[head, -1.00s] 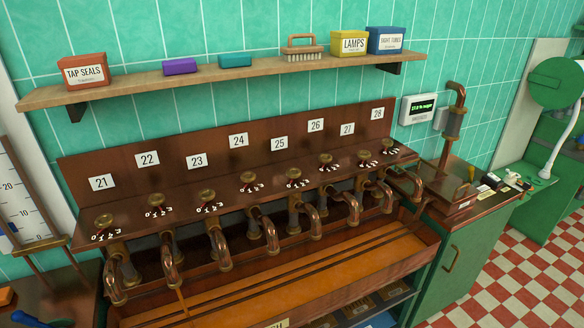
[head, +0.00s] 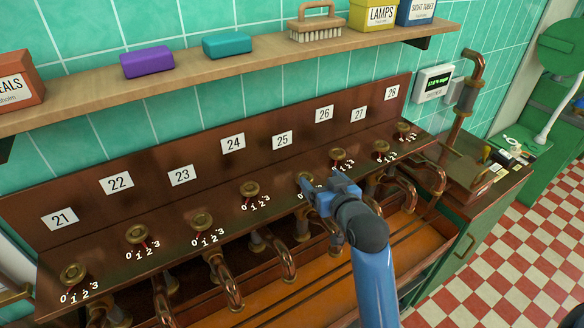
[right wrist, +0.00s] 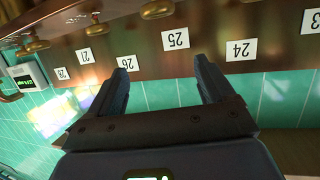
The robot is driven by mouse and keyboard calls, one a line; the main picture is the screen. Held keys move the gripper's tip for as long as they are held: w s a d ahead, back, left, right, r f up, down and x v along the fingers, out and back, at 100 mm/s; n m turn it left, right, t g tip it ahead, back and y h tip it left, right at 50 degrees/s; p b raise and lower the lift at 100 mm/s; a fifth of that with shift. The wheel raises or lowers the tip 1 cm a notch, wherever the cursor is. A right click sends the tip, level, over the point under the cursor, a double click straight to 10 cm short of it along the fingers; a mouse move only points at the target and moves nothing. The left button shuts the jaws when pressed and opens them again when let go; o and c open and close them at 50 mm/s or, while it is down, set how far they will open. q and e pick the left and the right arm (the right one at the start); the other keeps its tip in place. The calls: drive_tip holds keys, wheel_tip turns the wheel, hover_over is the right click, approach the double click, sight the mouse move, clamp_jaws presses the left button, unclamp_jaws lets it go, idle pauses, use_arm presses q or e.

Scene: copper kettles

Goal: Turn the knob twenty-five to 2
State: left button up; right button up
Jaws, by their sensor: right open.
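The knob under label 25 (head: 282,140) is a round brass knob (head: 305,179) on the sloping copper front. My right gripper (head: 326,188) covers part of it and most of its 0 to 3 scale, so its setting cannot be read. The right gripper is open and empty, its jaws near the knob. In the right wrist view, which is upside down, the open jaws (right wrist: 164,66) point toward the panel by label 25 (right wrist: 175,41). A brass knob (right wrist: 158,9) shows at the top edge there, beyond the fingertips. My left gripper is not in view.
Similar knobs stand close on either side, under 24 (head: 249,189) and 26 (head: 337,155). Curved copper taps (head: 282,262) hang below the row. A wooden shelf (head: 250,66) with boxes and a brush (head: 315,24) runs above the panel.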

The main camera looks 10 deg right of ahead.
sight(310, 181)
drive_tip(key=shift+g, duration=0.7)
drive_tip(key=w+f, duration=0.2)
drive_tip(key=w+a+f+p, duration=0.1)
drive_tip(key=w, duration=0.1)
drive_tip(key=w+f+p, duration=0.1)
drive_tip(key=w+f, duration=0.1)
drive_tip(key=shift+w+a+f, duration=0.25)
drive_tip(key=shift+f, duration=0.05)
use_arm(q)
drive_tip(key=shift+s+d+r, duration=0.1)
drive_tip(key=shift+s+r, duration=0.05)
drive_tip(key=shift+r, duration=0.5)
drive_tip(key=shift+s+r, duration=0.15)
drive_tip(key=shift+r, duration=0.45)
use_arm(e)
drive_tip(key=shift+x, duration=1)
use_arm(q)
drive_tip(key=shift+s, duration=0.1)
use_arm(e)
drive_tip(key=shift+s+f, duration=0.1)
drive_tip(key=shift+s, duration=0.05)
drive_tip(key=shift+c, duration=1)
drive_tip(key=c, duration=0.9)
drive_tip(key=shift+o, duration=0.2)
